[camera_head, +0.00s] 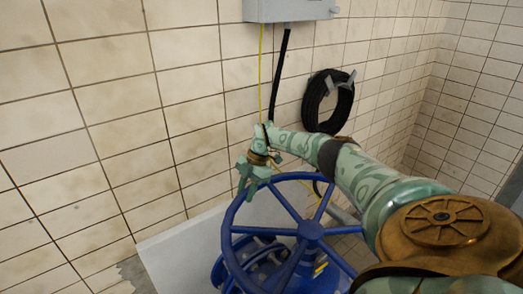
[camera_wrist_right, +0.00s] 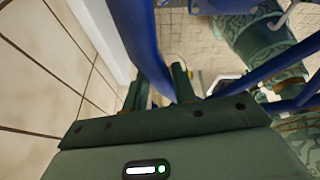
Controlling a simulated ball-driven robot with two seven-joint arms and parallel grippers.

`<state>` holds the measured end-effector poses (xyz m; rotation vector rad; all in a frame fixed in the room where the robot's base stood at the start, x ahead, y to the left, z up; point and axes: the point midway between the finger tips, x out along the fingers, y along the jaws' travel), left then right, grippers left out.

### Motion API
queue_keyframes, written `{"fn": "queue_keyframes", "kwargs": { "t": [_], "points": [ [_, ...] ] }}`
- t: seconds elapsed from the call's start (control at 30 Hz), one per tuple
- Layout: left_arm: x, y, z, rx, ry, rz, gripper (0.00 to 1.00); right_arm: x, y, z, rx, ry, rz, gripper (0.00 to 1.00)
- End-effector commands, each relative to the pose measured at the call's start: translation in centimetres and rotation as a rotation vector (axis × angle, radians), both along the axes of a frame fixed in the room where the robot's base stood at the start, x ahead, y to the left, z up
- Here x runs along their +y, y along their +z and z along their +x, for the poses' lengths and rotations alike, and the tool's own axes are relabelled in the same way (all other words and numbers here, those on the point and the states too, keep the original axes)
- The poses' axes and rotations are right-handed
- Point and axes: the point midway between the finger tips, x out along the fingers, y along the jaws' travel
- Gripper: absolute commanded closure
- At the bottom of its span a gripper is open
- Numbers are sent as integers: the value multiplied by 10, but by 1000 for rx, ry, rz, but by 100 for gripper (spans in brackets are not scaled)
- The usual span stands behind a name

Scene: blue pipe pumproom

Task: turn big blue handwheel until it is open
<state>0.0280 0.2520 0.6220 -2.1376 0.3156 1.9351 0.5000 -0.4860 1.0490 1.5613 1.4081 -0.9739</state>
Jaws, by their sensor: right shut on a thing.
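The big blue handwheel (camera_head: 311,230) shows low in the head view, with its rim, spokes and hub in sight. Its right part is hidden behind my right arm. My right gripper (camera_head: 247,178) is at the upper left of the rim and is shut on it. In the right wrist view the blue rim (camera_wrist_right: 146,50) runs down between the two dark green fingers of my right gripper (camera_wrist_right: 158,88). My left gripper is not in view.
A tiled wall (camera_head: 120,110) stands close behind and to the left of the wheel. A coiled black hose (camera_head: 312,103) hangs on it. A grey box (camera_head: 290,10) with a black cable and a yellow line is above. A pale ledge (camera_head: 175,255) lies below.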

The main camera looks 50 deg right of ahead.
Motion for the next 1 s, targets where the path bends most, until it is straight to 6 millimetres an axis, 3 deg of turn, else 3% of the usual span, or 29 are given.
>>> {"fn": "queue_keyframes", "kwargs": {
  "t": [0.1,0.4,0.7,1.0],
  "points": [
    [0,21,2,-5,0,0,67,27,7,-2,-2,108,7,100],
    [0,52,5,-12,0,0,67,74,6,-17,-2,322,7,100],
    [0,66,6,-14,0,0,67,95,3,-28,-2,430,6,100],
    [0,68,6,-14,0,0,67,100,1,-31,-2,454,5,100]
  ]
}}
